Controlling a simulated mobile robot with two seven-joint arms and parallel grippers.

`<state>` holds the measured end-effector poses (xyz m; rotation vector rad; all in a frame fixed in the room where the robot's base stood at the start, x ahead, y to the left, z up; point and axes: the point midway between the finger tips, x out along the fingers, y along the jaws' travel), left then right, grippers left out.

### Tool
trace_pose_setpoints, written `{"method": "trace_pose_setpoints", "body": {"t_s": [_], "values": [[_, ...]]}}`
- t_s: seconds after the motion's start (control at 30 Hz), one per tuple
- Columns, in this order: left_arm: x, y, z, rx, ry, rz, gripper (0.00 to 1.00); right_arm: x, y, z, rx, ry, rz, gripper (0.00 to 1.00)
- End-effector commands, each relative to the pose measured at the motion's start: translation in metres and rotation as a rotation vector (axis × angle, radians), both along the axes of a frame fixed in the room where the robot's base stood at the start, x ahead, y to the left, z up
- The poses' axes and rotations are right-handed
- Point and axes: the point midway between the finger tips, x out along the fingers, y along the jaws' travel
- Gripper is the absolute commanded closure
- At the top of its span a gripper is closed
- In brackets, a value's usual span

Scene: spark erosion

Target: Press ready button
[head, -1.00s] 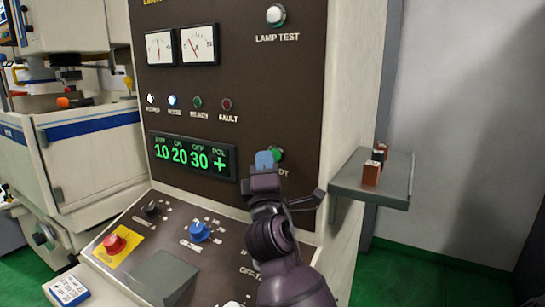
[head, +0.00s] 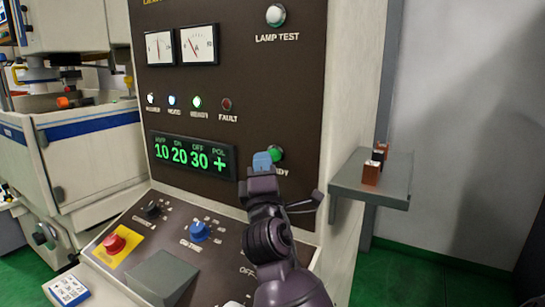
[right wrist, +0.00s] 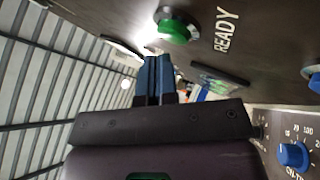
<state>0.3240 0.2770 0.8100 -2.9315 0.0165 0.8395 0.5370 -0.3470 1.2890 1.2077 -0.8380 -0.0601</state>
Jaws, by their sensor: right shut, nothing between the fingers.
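The green READY button (head: 277,153) is on the dark upright panel, partly hidden behind my right gripper in the head view. It also shows in the right wrist view (right wrist: 174,30), with its READY label beside it. My right gripper (head: 262,161) is shut and empty, its blue fingertips close to the button at its left side. In the right wrist view the closed fingers (right wrist: 159,78) appear just below the button, with no contact visible. The small READY lamp (head: 196,102) on the panel is lit green. My left gripper is not in view.
A numeric display (head: 192,156) sits left of the button. The sloped console below carries a red button (head: 113,242) and a blue knob (head: 199,230). A grey side shelf (head: 388,186) with small blocks juts out at the right. The LAMP TEST button (head: 275,15) is above.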

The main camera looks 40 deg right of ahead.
Motion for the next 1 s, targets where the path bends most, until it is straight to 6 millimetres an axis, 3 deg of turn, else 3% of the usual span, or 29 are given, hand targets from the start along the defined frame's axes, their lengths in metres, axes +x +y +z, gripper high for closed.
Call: {"method": "trace_pose_setpoints", "body": {"t_s": [0.7, 1.0], "values": [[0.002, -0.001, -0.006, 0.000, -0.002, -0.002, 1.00, -0.020, 0.048, -0.001, 0.001, 0.001, 0.002, 1.00], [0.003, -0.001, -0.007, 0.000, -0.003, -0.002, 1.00, -0.023, 0.056, 0.000, 0.000, 0.000, 0.000, 1.00]]}}
